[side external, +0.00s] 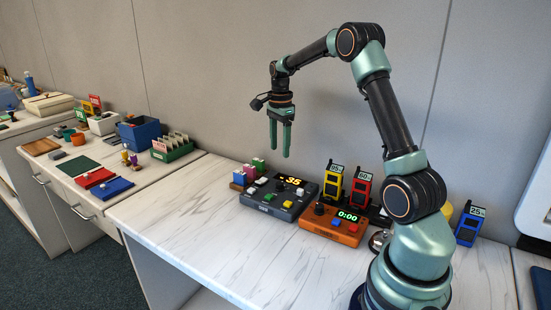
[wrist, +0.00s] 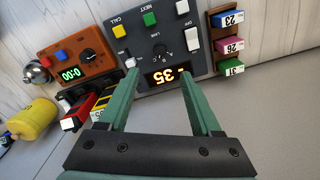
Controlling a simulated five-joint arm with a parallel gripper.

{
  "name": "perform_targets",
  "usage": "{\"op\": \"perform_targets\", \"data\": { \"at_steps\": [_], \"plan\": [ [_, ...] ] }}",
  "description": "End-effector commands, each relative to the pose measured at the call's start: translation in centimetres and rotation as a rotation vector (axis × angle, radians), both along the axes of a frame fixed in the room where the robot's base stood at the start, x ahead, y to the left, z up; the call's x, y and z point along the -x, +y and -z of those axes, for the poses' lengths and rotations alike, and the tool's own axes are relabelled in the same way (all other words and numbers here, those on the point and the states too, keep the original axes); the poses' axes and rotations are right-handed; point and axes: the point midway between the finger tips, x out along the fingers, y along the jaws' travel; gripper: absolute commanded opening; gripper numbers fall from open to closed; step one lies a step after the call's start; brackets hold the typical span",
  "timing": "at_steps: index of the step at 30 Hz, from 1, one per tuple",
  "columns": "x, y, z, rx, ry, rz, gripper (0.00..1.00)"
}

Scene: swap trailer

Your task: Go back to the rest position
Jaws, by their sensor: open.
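My gripper (side external: 280,138) hangs above the back part of the white marbled counter (side external: 190,235), fingers pointing down. Its two green fingers are apart with nothing between them. In the wrist view my gripper (wrist: 160,82) shows open over the lower edge of the dark grey console (wrist: 165,30). That console also shows in the side view (side external: 268,208), below my gripper and apart from it. Its display reads 35 with a small mark beside it.
An orange box (side external: 335,232) reading 0:00 stands right of the console. A yellow handset (side external: 333,184), a red handset (side external: 361,190) and a blue handset (side external: 468,226) stand upright behind or beside it. Coloured blocks (side external: 250,172) stand left. The counter's front left is clear.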

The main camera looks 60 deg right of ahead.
Motion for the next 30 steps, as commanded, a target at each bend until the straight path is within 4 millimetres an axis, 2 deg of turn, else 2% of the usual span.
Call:
{"op": "perform_targets", "data": {
  "at_steps": [4, 8, 12, 16, 23, 30],
  "plan": [
    [-0.1, 2.4, -2.0, 0.021, -0.031, -0.137, 0.65],
    [0.4, 6.2, -4.8, 0.058, -0.078, -0.372, 0.65],
    [1.6, 10.5, -7.3, 0.11, -0.128, -0.648, 0.65],
    [3.3, 14.2, -8.8, 0.163, -0.171, -0.901, 0.65],
    [7.2, 20.1, -10.1, 0.279, -0.24, -1.343, 0.65],
    [11.2, 24.4, -9.5, 0.414, -0.293, -1.748, 0.65]
  ]
}}
